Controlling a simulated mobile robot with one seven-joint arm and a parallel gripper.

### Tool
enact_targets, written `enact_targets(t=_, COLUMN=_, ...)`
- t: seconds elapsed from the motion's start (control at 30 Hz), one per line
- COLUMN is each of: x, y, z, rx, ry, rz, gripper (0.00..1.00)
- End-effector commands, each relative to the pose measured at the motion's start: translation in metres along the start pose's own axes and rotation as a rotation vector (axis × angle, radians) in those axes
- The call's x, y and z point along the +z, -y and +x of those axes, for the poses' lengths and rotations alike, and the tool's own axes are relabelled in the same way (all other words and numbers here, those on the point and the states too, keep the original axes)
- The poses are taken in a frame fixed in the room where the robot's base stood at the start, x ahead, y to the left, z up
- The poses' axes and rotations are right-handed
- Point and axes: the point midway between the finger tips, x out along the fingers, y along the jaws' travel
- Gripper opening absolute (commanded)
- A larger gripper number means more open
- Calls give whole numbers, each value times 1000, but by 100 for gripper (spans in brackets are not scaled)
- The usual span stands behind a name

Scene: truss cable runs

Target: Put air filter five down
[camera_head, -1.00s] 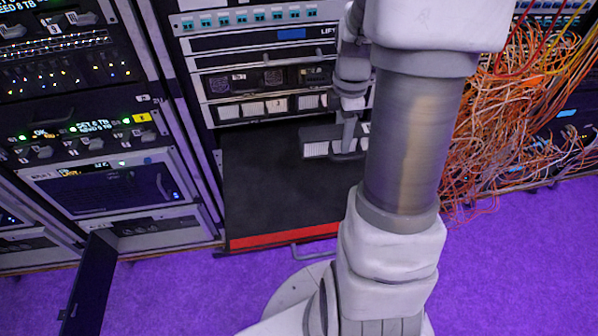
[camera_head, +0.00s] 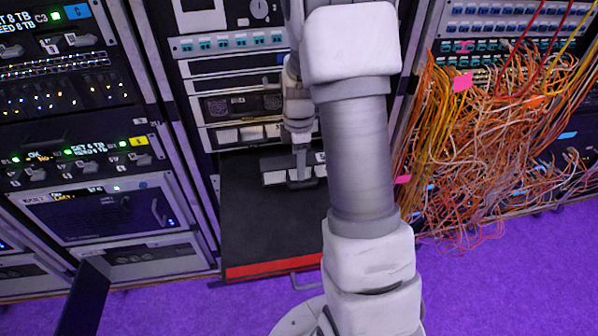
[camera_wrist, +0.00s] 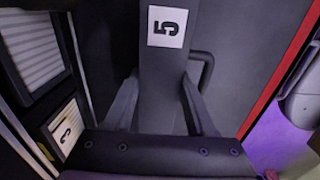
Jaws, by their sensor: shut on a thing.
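Air filter five (camera_head: 273,164) is a dark slim block with pale panels along its front. My gripper (camera_head: 301,178) is shut on it, over the dark pull-out shelf (camera_head: 255,215) of the middle rack. In the wrist view the filter (camera_wrist: 165,75) lies between the two fingers of my gripper (camera_wrist: 162,100), with a white "5" label facing the camera. I cannot tell whether its underside touches the shelf. My arm hides the shelf's right part in the head view.
Filters with pale panels (camera_head: 240,134) sit in the rack row behind the shelf. The shelf's front edge is red (camera_head: 270,268), with a handle below. Loose orange cables (camera_head: 480,140) hang at the right. The shelf's left and front are clear.

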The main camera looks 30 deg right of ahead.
Motion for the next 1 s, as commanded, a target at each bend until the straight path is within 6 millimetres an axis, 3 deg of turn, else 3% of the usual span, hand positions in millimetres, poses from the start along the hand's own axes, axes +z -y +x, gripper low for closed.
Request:
enact_targets(t=0.03, x=0, y=1, z=12, rx=-3, ry=1, rz=0, gripper=0)
enact_targets(t=0.17, x=0, y=1, z=28, rx=-2, ry=1, rz=0, gripper=0)
enact_targets(t=0.53, x=1, y=0, z=32, rx=0, ry=1, rz=0, gripper=0)
enact_targets(t=0.57, x=1, y=1, z=32, rx=-1, ry=1, rz=0, gripper=58)
enact_targets(t=0.6, x=1, y=1, z=31, rx=-1, ry=1, rz=0, gripper=65)
enact_targets(t=0.73, x=1, y=1, z=31, rx=-1, ry=1, rz=0, gripper=86)
enact_targets(t=1.0, x=0, y=1, z=30, rx=-1, ry=1, rz=0, gripper=86)
